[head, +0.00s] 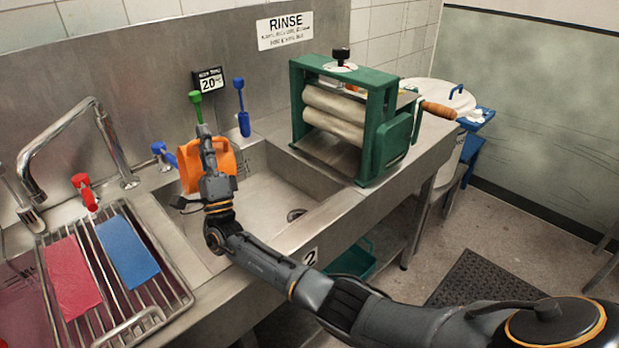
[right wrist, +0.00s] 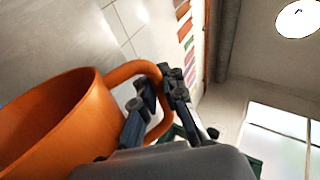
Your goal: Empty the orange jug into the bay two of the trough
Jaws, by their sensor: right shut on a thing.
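The orange jug (head: 190,176) is held up over the left end of the trough's basin in the head view. My right gripper (head: 207,145) is shut on its handle, which shows as an orange loop (right wrist: 155,75) in the right wrist view. The jug's body (right wrist: 60,125) fills the left of that view; I cannot see what it holds or tell its exact tilt. The steel trough bay marked 2 (head: 265,195) lies below and right of the jug, with a drain in its floor. My left gripper is out of view.
A green roller wringer (head: 345,115) stands right of the basin. Green and blue handles (head: 240,105) rise behind the jug.

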